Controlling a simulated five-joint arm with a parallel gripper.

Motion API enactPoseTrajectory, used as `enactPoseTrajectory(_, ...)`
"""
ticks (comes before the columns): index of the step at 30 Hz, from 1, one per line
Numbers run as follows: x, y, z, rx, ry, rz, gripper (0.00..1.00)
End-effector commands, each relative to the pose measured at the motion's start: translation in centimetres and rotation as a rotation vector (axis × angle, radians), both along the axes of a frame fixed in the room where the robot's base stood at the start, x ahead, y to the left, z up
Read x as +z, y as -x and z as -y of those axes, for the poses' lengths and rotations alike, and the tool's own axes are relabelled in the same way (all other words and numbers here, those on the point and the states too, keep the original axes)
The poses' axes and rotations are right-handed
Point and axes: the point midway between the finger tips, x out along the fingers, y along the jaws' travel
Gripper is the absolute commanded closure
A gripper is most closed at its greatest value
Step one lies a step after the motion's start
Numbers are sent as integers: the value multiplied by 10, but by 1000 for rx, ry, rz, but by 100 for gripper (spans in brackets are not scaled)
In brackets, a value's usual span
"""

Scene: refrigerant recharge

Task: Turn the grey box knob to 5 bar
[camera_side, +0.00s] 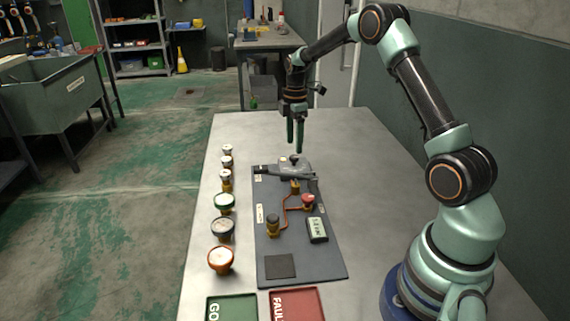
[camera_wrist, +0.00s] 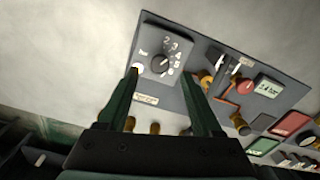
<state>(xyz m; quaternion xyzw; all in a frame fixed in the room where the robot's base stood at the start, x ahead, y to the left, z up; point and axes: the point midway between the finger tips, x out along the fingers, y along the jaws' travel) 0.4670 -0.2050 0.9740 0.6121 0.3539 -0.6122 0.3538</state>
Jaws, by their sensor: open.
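The grey box (camera_side: 272,170) lies at the far end of the dark board. Its dark round knob (camera_wrist: 160,63) shows in the wrist view, with white numbers around it, 2 to 6 among them. The knob has a light pointer mark, but its exact setting is too small to read surely. In the side view the knob (camera_side: 295,158) is on top of the box. My gripper (camera_side: 295,150) points down above the box, open and empty. In the wrist view its two green fingers (camera_wrist: 158,74) appear on either side of the knob, apart from it.
The board (camera_side: 300,268) carries copper pipe, brass fittings, a red knob (camera_side: 308,201) and a small display (camera_side: 317,230). Several gauges or caps (camera_side: 222,229) line its left side. Green (camera_side: 232,308) and red (camera_side: 297,304) trays lie in front. The table right of the board is clear.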

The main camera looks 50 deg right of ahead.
Motion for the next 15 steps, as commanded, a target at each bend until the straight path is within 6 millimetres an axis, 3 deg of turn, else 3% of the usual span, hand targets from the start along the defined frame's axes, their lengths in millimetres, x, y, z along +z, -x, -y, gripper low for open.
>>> enactPoseTrajectory(6,-33,1,0,0,-1,-3,33)
enactPoseTrajectory(15,-45,0,0,-1,0,0,33)
